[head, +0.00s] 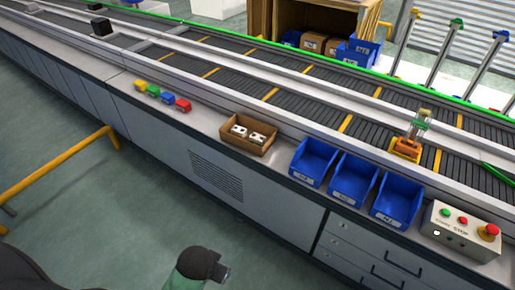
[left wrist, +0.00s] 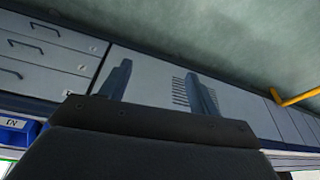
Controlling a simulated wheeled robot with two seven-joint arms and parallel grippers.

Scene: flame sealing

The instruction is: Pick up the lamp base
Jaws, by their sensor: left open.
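I cannot tell for certain which thing is the lamp base. An open cardboard box (head: 262,146) on the counter holds two white pieces (head: 257,138) with dark openings. An orange fixture (head: 405,149) with a clear upright part stands on the conveyor at right. My left arm comes in at the bottom of the head view, its gripper (head: 221,273) low in front of the counter, well apart from everything on it. In the left wrist view the two fingers of this gripper (left wrist: 158,72) are spread, with nothing between them. My right gripper is not in view.
Several small coloured blocks (head: 168,98) sit in a row left of the box. Blue bins (head: 353,181) and a button panel (head: 461,231) stand to its right. A yellow rail (head: 62,160) stands at left. The counter between blocks and box is clear.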

